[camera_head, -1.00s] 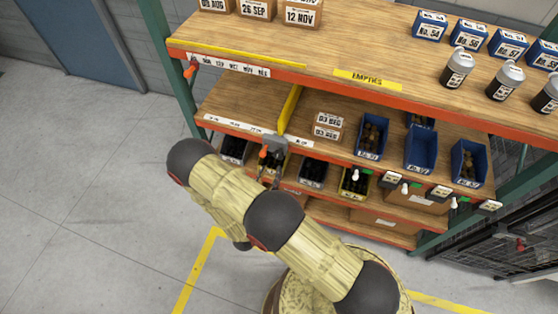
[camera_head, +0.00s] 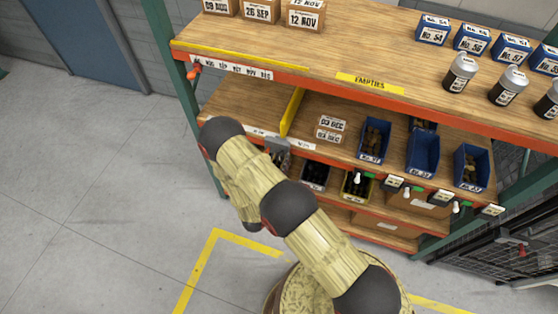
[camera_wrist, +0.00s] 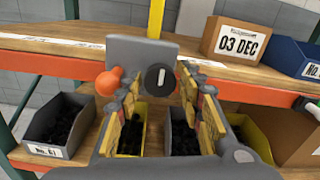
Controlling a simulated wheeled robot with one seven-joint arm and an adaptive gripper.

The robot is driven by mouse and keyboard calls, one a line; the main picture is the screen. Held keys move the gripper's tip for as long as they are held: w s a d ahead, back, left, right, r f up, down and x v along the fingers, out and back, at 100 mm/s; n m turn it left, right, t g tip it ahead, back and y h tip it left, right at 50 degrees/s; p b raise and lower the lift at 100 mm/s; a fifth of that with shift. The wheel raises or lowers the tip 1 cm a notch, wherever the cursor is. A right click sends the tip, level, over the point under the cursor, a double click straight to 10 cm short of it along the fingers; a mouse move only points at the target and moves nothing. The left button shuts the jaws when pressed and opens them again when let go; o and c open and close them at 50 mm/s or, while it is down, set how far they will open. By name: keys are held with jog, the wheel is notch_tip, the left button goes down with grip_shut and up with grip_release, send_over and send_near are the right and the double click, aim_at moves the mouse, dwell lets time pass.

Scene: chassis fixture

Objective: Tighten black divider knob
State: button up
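The black divider knob (camera_wrist: 160,80) is round with a white line on its face, upright in the wrist view. It sits on the front of a grey bracket (camera_wrist: 135,49) at the foot of a yellow divider (camera_wrist: 156,18). An orange knob (camera_wrist: 108,81) is on the bracket's left. My gripper (camera_wrist: 161,84) is open, with one finger on each side of the black knob. Gaps show between knob and fingers; I cannot tell how deep the fingers reach. In the head view the yellow divider (camera_head: 292,111) shows, but my arm hides the knobs and most of my gripper.
The orange shelf edge (camera_wrist: 257,95) runs behind the fingers. A 03 DEC box (camera_wrist: 236,42) stands right of the divider. Blue bins (camera_head: 422,152) and switches lie farther right.

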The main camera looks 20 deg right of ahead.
jog(key=shift+c, duration=1.2)
jog(key=c, duration=0.5)
jog(key=shift+c, duration=0.2)
jog(key=m+b, duration=0.4)
jog(key=m, duration=0.2)
jog(key=shift+f+m, duration=0.1)
jog(key=shift+m, duration=0.2)
jog(key=m+b, duration=0.3)
jog(key=m, duration=0.2)
jog(key=shift+b, duration=0.4)
jog(key=m+b, duration=0.4)
jog(key=m, duration=0.2)
jog(key=shift+s+d, duration=0.1)
jog(key=shift+m, duration=0.3)
